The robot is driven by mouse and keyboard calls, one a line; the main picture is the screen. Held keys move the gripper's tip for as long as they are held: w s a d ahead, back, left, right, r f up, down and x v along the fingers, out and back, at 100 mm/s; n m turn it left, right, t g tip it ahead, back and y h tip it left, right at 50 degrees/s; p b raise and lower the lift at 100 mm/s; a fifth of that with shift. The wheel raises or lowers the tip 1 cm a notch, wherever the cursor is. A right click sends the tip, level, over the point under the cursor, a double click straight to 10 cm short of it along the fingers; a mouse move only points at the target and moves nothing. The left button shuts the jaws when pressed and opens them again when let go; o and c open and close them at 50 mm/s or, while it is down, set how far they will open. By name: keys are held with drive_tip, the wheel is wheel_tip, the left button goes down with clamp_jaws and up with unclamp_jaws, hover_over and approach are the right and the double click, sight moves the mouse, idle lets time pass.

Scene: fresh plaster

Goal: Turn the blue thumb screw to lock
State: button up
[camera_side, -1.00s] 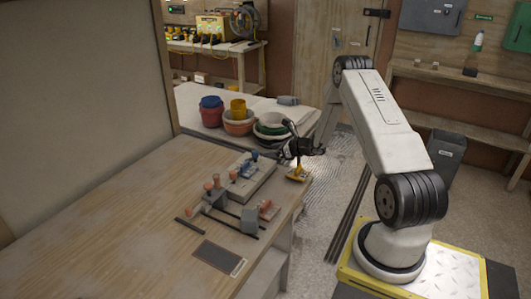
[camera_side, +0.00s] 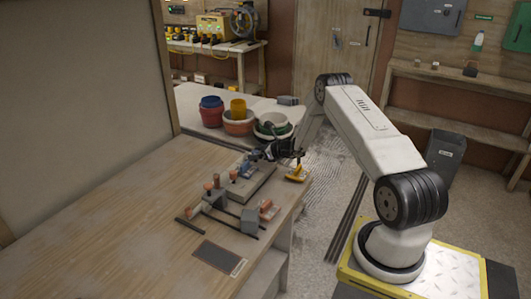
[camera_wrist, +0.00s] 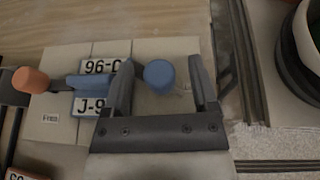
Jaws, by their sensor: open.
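The blue thumb screw (camera_wrist: 159,76) shows as a round blue knob on a pale block in the wrist view. My gripper (camera_wrist: 162,72) is open, with one dark finger to each side of the knob and a gap on both sides. It holds nothing. In the side view my gripper (camera_side: 262,154) is low over the far end of the fixture block (camera_side: 258,184), by small blue parts (camera_side: 245,168). I cannot tell the fingertips' height against the knob, nor whether the screw is locked.
A yellow item (camera_side: 296,174) sits at the bench edge. Clamps with orange knobs (camera_side: 208,186) stand nearer. Pots (camera_side: 238,122) stand behind. The bench's left is clear.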

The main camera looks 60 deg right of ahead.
drive_tip(key=shift+w+f, duration=0.1)
drive_tip(key=shift+w, duration=0.2)
clamp_jaws()
drive_tip(key=shift+n+y, duration=0.7)
drive_tip(key=shift+y, duration=0.1)
drive_tip(key=shift+n+g+y, duration=1)
drive_tip(key=shift+n+y, duration=1)
drive_tip(key=shift+y, duration=0.2)
drive_tip(key=shift+n+y, duration=0.4)
unclamp_jaws()
